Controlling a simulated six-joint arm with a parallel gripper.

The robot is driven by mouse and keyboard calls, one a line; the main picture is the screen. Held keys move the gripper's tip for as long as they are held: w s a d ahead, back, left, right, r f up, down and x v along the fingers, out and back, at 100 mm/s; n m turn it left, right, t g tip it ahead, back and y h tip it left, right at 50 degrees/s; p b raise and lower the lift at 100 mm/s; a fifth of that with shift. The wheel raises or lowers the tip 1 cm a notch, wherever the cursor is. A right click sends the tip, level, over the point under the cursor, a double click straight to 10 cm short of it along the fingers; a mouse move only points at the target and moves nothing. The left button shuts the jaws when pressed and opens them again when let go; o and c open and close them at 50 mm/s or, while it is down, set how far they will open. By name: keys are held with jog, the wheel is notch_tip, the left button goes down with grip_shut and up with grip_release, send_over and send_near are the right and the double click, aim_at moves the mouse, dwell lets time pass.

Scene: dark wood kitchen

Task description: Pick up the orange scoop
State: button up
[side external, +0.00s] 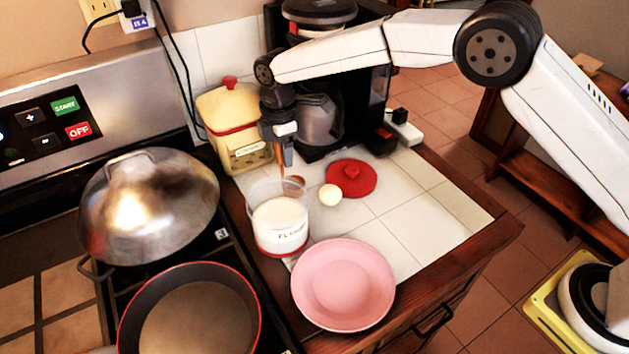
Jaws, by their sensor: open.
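The orange scoop (281,167) is a thin upright handle just under my gripper, at the back rim of a clear flour canister (282,236). A brown-orange rounded part shows by the rim, and I cannot tell if it belongs to the scoop. The canister holds white flour. Its clear wall and my gripper partly hide the scoop. My gripper (283,153) points down above the canister's back edge, with its open fingers at the top of the handle. I cannot tell if they touch it.
A yellow canister (226,112) stands left of my gripper, and a black coffee maker (372,100) behind it. A red lid (351,181), an egg (330,195) and a pink plate (343,284) lie on the white tile. A pan (190,318) and steel dome (148,205) are left. Right tiles are clear.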

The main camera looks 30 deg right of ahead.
grip_shut()
dwell(1.4)
